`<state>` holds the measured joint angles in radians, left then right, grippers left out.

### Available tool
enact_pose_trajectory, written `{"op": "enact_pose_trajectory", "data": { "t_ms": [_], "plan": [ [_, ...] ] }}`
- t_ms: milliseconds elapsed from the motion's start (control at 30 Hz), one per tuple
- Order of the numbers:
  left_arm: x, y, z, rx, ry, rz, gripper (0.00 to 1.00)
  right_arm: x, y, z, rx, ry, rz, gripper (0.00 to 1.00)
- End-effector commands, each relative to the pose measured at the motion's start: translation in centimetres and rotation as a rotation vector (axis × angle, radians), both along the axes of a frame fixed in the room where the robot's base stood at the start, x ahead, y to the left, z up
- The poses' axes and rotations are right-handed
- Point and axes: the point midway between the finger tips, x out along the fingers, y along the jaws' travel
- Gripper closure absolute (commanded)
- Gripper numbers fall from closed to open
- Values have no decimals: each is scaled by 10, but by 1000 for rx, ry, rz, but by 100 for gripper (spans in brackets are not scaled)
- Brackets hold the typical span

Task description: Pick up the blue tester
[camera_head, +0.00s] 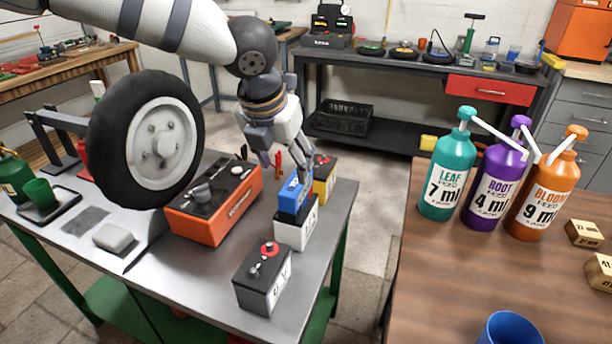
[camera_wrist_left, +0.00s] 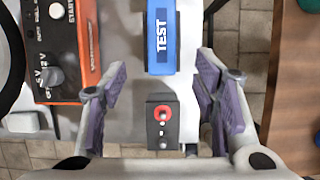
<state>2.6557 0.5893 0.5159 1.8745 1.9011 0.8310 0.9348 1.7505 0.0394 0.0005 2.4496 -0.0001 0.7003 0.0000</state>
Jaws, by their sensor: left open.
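The blue tester (camera_head: 292,195) sits on top of a black-and-white battery (camera_head: 296,234) on the grey metal bench. In the left wrist view, the blue tester (camera_wrist_left: 161,42), marked TEST, lies near the top middle. My left gripper (camera_head: 287,160) points down just above the tester in the head view. In the left wrist view its open fingers (camera_wrist_left: 161,85) stand to either side, with nothing held between them. The tester lies beyond the fingertips, towards the top of that picture. My right gripper is not in view.
A yellow battery (camera_head: 325,182) stands close behind the tester, and a grey-black battery (camera_head: 263,279) in front. Pump bottles (camera_head: 497,185) stand on the wooden table at right.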

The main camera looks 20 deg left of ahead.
Motion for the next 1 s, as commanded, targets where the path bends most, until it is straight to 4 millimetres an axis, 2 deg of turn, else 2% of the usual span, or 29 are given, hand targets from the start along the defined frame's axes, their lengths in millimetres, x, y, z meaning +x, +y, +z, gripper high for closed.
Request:
{"op": "enact_pose_trajectory", "data": {
  "t_ms": [100, 333, 567, 767, 967, 1000],
  "plan": [
    [3, -1, -2, -19, -2, 18, 45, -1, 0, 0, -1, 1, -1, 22],
    [22, 0, -51, -17, 3, 17, 45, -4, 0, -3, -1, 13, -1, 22],
    [32, 1, -73, -16, 2, 15, 45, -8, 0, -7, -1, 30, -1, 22],
    [49, 4, -107, -16, 5, 14, 45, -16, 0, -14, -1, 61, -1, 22],
    [51, 4, -106, -17, -4, 15, 45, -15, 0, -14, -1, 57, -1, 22],
    [51, 4, -106, -17, -4, 15, 50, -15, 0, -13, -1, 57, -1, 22]
  ]
}}
